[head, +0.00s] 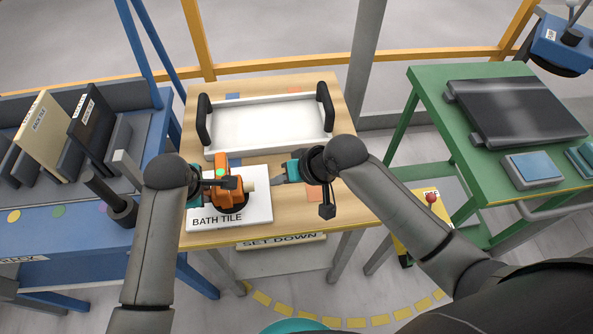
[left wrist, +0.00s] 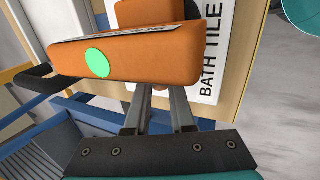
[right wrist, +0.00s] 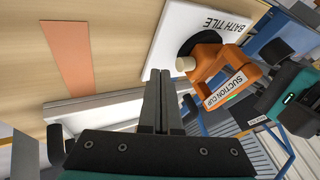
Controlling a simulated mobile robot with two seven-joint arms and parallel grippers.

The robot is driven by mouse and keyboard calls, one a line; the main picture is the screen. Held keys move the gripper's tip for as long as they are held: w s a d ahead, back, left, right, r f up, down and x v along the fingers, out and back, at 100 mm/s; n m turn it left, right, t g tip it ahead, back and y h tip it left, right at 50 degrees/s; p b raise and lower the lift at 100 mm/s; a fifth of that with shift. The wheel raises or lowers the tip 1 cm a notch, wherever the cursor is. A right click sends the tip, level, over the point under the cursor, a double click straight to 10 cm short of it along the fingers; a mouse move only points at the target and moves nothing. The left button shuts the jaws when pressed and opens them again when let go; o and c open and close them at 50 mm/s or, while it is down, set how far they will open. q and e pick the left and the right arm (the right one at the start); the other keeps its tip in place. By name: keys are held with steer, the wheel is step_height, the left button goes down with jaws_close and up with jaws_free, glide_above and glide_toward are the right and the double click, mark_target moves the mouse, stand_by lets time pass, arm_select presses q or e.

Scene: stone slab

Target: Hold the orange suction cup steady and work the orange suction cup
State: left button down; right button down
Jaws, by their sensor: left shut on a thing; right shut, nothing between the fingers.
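The orange suction cup (head: 229,191) sits on the white slab marked BATH TILE (head: 262,212) on the wooden table. It has a green round spot, a pale knob on one side and a dark round pad under it. My left gripper (head: 212,183) is shut on the suction cup, which fills much of the left wrist view (left wrist: 150,55). In the right wrist view the suction cup (right wrist: 226,75) shows its label and the pale knob (right wrist: 184,64). My right gripper (head: 277,174) is shut and empty, to the right of the knob and apart from it.
A white tray (head: 270,146) with two black handles lies behind the tile. A blue rack (head: 60,228) with upright slabs stands left. A green table (head: 483,170) with a dark slab stands right. A yellow box with a red knob (head: 430,198) stands between the tables.

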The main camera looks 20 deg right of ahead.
arm_select(q)
steer(key=shift+s+f, duration=0.3)
arm_select(e)
steer(key=v, duration=0.7)
steer(key=shift+s+d+r, duration=0.1)
stand_by(0.6)
arm_select(q)
steer(key=c, duration=0.7)
jaws_free()
steer(key=shift+r, duration=0.1)
steer(key=v, duration=0.8)
steer(key=w+v, duration=0.1)
steer(key=v, duration=0.3)
steer(key=shift+r, duration=0.35)
steer(key=shift+s, duration=0.1)
